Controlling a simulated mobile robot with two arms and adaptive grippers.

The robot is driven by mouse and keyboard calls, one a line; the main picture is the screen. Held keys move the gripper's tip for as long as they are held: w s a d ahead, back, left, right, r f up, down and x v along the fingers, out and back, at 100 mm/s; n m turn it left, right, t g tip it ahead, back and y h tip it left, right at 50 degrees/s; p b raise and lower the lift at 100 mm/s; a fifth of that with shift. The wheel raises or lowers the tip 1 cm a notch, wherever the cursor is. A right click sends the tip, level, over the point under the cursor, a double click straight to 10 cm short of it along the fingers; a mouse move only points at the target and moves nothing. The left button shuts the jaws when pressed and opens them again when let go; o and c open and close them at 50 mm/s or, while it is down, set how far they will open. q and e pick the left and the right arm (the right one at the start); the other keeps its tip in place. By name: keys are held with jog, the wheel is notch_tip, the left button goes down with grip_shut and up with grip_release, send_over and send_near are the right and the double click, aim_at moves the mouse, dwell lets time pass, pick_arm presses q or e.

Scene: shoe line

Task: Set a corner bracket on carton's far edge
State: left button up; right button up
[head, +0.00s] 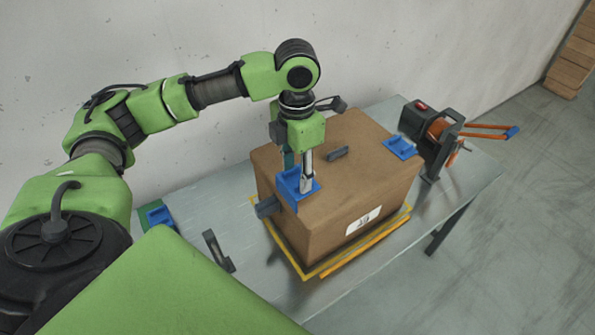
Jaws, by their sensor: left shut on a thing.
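A brown carton (345,185) with a white label on its front side stands on the table. My left gripper (298,178) reaches down over the carton's left top edge and is shut on a blue corner bracket (291,188). That bracket is at the edge; whether it rests fully on the carton cannot be told. A second blue bracket (401,147) sits at the carton's right top edge. A third blue bracket (158,216) lies at the table's left end on a green piece, partly hidden by my arm. My right gripper is not in view.
A yellow frame (345,263) surrounds the carton's base. A dark tool with orange handles (435,128) stands behind the carton's right. Dark grey pieces lie on the carton top (338,153), at its left side (267,207) and on the table (218,251). A wall stands behind.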

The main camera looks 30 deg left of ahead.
aim_at(298, 180)
pick_arm(q)
jog(key=f+b, duration=0.1)
jog(key=f, duration=0.1)
jog(key=f+b, duration=0.1)
jog(key=b, duration=0.1)
jog(key=shift+w+f, duration=0.35)
jog(key=shift+s+f, duration=0.1)
jog(key=shift+s, duration=0.05)
jog(key=shift+f+b, duration=0.35)
jog(key=shift+f, duration=1.35)
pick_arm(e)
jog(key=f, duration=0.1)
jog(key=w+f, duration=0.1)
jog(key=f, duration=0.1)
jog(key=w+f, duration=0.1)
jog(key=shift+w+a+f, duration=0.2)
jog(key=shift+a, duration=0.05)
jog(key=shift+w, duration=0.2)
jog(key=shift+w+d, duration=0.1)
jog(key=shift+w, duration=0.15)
pick_arm(q)
jog(key=shift+p, duration=0.55)
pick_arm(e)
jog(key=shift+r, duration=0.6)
pick_arm(q)
jog(key=shift+f+p, duration=0.2)
jog(key=shift+p, duration=0.2)
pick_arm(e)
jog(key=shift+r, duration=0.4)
